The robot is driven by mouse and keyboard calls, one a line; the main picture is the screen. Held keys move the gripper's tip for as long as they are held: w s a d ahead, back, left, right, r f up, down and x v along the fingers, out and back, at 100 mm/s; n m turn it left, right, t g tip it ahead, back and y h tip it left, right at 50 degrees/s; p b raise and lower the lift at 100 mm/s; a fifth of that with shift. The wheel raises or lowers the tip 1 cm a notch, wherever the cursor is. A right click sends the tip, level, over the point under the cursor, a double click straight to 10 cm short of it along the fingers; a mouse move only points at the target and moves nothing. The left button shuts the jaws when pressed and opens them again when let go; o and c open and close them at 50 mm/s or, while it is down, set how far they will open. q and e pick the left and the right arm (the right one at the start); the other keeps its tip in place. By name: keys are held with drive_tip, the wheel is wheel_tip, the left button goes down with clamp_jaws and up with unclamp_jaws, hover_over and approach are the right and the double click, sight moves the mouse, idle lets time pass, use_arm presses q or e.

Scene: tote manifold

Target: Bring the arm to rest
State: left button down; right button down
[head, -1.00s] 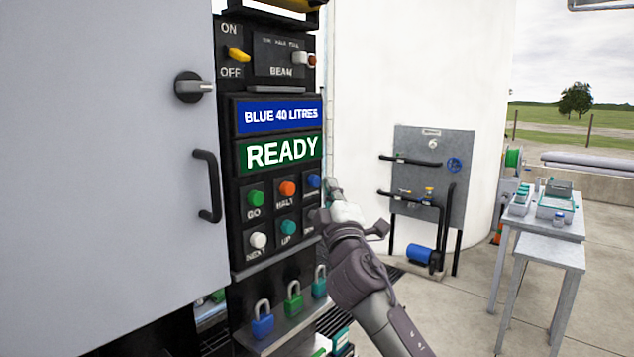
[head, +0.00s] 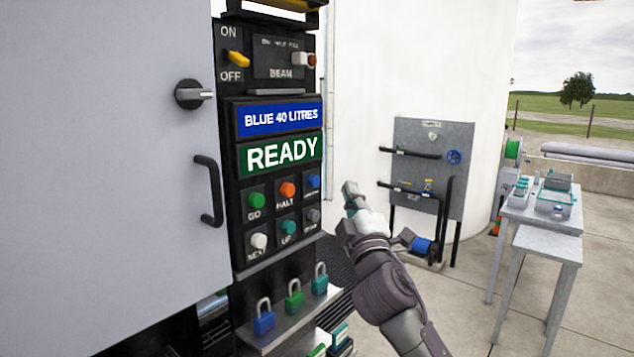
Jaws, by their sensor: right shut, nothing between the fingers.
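My right arm (head: 385,285) comes in from the lower right. Its gripper (head: 350,192) is shut and empty, pointing up and away, just right of the control panel (head: 238,180) and apart from it in the picture. The panel's displays read "BLUE 40 LITRES" and "READY" (head: 282,153). Below them are several buttons, among them a green GO button (head: 255,200) and an orange HALT button (head: 287,190). My left gripper is not in view.
A grey cabinet door (head: 90,150) with a black handle (head: 208,190) fills the left. Several padlocks (head: 264,320) stand on a shelf below the panel. A pipe board (head: 430,170) stands behind my gripper. Tables (head: 548,243) stand at the right, with open concrete floor between.

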drive_tip(key=d+f+m+g+h, duration=0.2)
drive_tip(key=d+f+m+g, duration=0.15)
drive_tip(key=f, duration=1.75)
drive_tip(key=d+f+m+g+h, duration=0.2)
drive_tip(key=d+f+g, duration=0.3)
drive_tip(key=f, duration=1.6)
drive_tip(key=s+d+f+m+g, duration=0.15)
drive_tip(key=s+f, duration=0.25)
drive_tip(key=f, duration=0.5)
drive_tip(key=s+d+f+m+g, duration=0.15)
drive_tip(key=s+f, duration=0.25)
drive_tip(key=f, duration=0.4)
drive_tip(key=s+d+f+m+g+h, duration=0.1)
drive_tip(key=s+d+f+g, duration=0.15)
drive_tip(key=s+f, duration=0.9)
drive_tip(key=s+d+f+m+g, duration=0.2)
drive_tip(key=s+d+f, duration=0.1)
drive_tip(key=s+f, duration=0.8)
drive_tip(key=s+d+f+m+g, duration=0.1)
drive_tip(key=s+f, duration=0.1)
drive_tip(key=s, duration=0.8)
drive_tip(key=s+d+f+m+g, duration=0.1)
drive_tip(key=s+d+f+g, duration=0.1)
drive_tip(key=s, duration=0.9)
drive_tip(key=s+d+f+m+g, duration=0.1)
drive_tip(key=s+d+f+g, duration=0.1)
drive_tip(key=s, duration=0.8)
drive_tip(key=shift+s+f+h, duration=0.25)
drive_tip(key=shift+f+h, duration=0.05)
drive_tip(key=shift+f, duration=0.5)
